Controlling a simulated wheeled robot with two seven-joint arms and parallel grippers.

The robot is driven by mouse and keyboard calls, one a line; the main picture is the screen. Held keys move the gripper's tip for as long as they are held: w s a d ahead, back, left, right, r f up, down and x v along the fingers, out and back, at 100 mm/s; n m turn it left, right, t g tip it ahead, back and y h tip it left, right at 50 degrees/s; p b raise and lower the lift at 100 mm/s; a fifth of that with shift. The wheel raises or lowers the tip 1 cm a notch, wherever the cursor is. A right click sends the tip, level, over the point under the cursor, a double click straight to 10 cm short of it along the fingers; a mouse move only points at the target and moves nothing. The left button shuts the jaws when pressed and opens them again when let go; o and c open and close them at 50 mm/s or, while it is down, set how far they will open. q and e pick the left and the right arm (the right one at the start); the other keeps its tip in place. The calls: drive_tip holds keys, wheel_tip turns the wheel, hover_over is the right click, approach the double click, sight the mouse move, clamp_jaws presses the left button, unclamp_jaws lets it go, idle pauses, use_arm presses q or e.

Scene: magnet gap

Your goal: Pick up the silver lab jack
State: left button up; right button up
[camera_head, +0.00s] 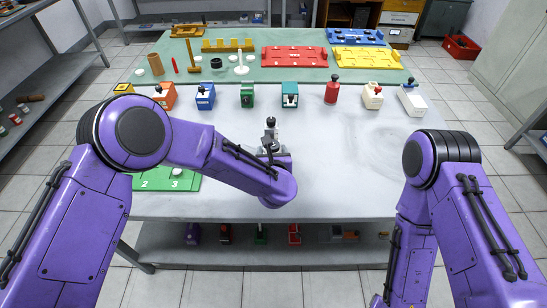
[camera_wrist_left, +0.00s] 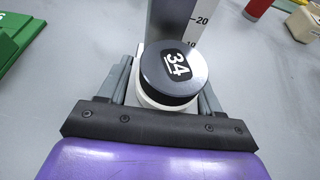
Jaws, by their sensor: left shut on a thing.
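The silver lab jack (camera_head: 270,133) is in the middle of the white table in the head view, a small grey body with a dark knob on top. My left gripper (camera_head: 271,148) reaches it from the near side, and my arm hides its lower part. In the left wrist view, the gripper (camera_wrist_left: 166,88) is shut on the jack, with a finger on each side. A round black cap marked 34 (camera_wrist_left: 172,72) and a grey upright with a scale (camera_wrist_left: 174,22) show there. I cannot tell whether its base touches the table. My right gripper is out of view.
A row of coloured blocks, including a green one (camera_head: 247,95) and a red one (camera_head: 331,92), stands behind the jack. A green numbered board (camera_head: 165,180) lies left of it. The table to the right (camera_head: 350,160) is clear.

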use_arm(q)
drive_tip(key=s+r, duration=0.2)
drive_tip(key=r, duration=0.1)
drive_tip(key=s+r, duration=0.2)
drive_tip(key=r, duration=0.1)
drive_tip(key=shift+s+b, duration=0.35)
drive_tip(key=shift+s, duration=0.05)
drive_tip(key=b+v, duration=0.1)
drive_tip(key=v, duration=0.9)
drive_tip(key=shift+a, duration=0.35)
drive_tip(key=shift+b, duration=0.3)
drive_tip(key=w+f+b, duration=0.8)
drive_tip(key=w, duration=0.1)
drive_tip(key=w+f+b, duration=0.4)
drive_tip(key=shift+w+f+b, duration=0.15)
drive_tip(key=shift+w+b, duration=0.15)
drive_tip(key=shift+w+f, duration=0.1)
drive_tip(key=shift+w, duration=0.1)
drive_tip(key=shift+f+b, duration=0.25)
drive_tip(key=shift+b, duration=0.15)
